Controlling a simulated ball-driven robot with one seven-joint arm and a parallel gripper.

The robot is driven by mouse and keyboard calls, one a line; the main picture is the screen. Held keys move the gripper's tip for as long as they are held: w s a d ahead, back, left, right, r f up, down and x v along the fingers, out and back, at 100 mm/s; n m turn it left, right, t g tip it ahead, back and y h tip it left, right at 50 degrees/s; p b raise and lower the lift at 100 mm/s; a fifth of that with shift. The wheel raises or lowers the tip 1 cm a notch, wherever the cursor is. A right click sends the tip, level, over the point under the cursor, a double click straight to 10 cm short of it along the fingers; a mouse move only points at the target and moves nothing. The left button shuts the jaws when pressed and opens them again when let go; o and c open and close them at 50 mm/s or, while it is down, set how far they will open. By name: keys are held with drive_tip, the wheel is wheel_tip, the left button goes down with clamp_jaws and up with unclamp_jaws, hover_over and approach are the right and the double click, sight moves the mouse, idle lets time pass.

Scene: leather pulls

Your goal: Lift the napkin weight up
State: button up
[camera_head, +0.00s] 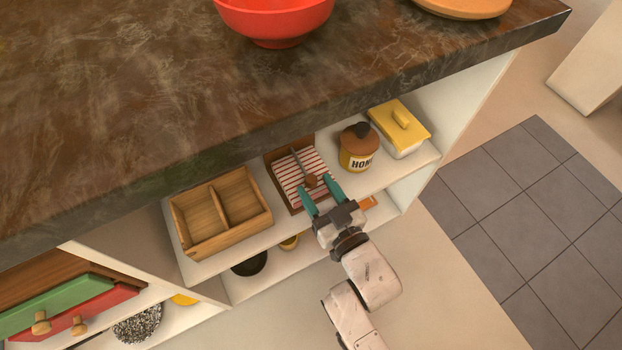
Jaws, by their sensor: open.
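The napkin holder (276,171) is a brown wooden tray on the upper open shelf, with red-and-white striped napkins (288,178) in it. The napkin weight is a thin dark bar (297,160) lying over the napkins with a round brown knob (311,181) at its near end. My gripper (317,185) has teal fingers and is open, reaching in from the front. One finger is on each side of the knob in this view. I cannot tell whether either finger touches the knob or the napkins.
A two-compartment wooden box (222,212) stands left of the holder. A honey jar (357,150) and a yellow-lidded dish (400,128) stand close on the right. The dark countertop (150,110) overhangs the shelf and carries a red bowl (275,18). The floor in front is clear.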

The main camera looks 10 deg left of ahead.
sight(314, 185)
drive_tip(key=shift+x, duration=1.7)
drive_tip(key=shift+c, duration=0.5)
clamp_jaws()
